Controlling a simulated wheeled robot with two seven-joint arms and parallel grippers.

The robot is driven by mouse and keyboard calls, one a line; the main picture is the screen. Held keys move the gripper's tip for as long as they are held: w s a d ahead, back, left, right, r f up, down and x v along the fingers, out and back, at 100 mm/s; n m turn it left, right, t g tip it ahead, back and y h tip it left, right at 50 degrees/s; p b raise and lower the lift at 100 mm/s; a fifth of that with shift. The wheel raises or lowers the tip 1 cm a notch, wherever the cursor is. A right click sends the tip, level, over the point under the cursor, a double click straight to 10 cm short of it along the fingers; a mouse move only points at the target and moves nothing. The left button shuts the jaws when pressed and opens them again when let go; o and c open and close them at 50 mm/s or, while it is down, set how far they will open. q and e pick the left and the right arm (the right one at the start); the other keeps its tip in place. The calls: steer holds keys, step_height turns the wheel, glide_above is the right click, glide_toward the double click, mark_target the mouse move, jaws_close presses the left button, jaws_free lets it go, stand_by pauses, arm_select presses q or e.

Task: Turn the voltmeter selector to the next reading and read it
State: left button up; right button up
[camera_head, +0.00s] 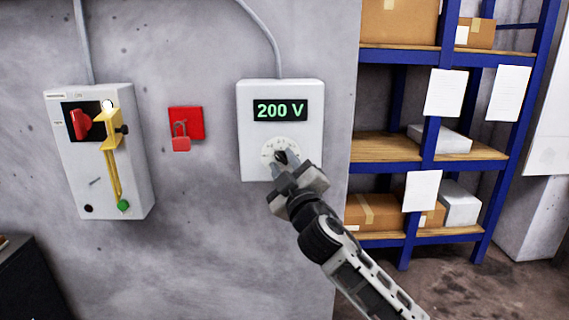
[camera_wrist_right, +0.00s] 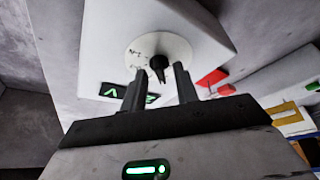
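The voltmeter (camera_head: 255,94) is a white box on the grey wall; its green display (camera_head: 280,111) reads "200 V". Below the display is a round white dial with a black selector knob (camera_wrist_right: 157,64). My right gripper (camera_head: 282,163) is at the dial and hides much of it in the head view. In the right wrist view, its two fingers stand apart on either side of the knob's pointed end, with a gap on both sides. The display is upside down there and partly behind a finger. My left gripper is in neither view.
A red padlock (camera_head: 181,143) hangs on a red plate left of the voltmeter. Further left is a white switch box (camera_head: 140,180) with a red handle and yellow bar. Blue shelves (camera_head: 398,150) with boxes stand at right. Bare wall lies below the voltmeter.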

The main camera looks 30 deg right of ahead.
jaws_close()
